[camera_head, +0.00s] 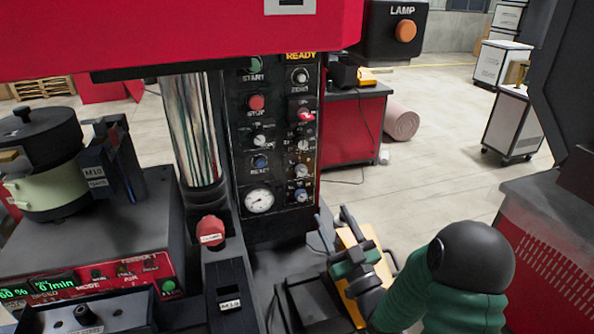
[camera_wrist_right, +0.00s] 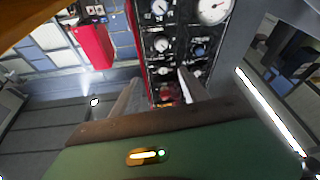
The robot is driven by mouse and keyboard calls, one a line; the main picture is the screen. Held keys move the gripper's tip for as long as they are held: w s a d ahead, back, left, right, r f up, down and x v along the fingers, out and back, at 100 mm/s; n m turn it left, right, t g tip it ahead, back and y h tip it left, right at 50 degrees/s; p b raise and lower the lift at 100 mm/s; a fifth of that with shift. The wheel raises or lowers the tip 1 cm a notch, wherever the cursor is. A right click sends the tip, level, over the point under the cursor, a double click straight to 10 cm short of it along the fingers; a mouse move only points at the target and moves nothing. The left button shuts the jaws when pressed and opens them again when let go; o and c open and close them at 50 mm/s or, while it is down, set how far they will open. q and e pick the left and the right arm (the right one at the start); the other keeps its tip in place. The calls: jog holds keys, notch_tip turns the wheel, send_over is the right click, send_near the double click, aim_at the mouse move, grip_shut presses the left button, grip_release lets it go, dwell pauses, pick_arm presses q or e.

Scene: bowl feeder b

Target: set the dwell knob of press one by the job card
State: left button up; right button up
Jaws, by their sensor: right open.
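The black control panel (camera_head: 278,150) of the red press stands in the middle of the head view. It carries two columns of buttons and small knobs (camera_head: 302,145). Most knob labels are too small to read, so I cannot tell which is the dwell knob. My right gripper (camera_head: 335,228) is open and empty, low and to the right of the panel, apart from it. In the right wrist view its two fingers (camera_wrist_right: 160,92) point at the panel (camera_wrist_right: 178,30), with small dials and knobs (camera_wrist_right: 162,43) beyond and between them. No job card can be made out. My left gripper is out of view.
A red stop button (camera_head: 256,102) and a round gauge (camera_head: 258,201) sit on the panel. A red-topped post (camera_head: 210,230) and a bowl feeder (camera_head: 50,165) stand to the left. A lamp box (camera_head: 395,30) hangs upper right.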

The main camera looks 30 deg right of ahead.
jog(key=p, duration=0.1)
send_near(303, 174)
jog(key=x, duration=0.7)
jog(key=shift+w+d+p, duration=0.2)
jog(key=shift+d+p, duration=0.05)
jog(key=shift+p, duration=0.1)
jog(key=shift+w+r, duration=0.25)
jog(key=shift+w, duration=0.05)
jog(key=shift+w+a, duration=0.25)
jog(key=shift+w, duration=0.05)
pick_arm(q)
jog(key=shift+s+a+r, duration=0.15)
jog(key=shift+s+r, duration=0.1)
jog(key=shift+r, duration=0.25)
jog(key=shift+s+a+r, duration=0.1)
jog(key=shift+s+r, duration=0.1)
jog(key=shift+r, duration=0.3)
pick_arm(e)
jog(key=shift+s+d, duration=0.1)
jog(key=shift+d, duration=0.05)
grip_shut()
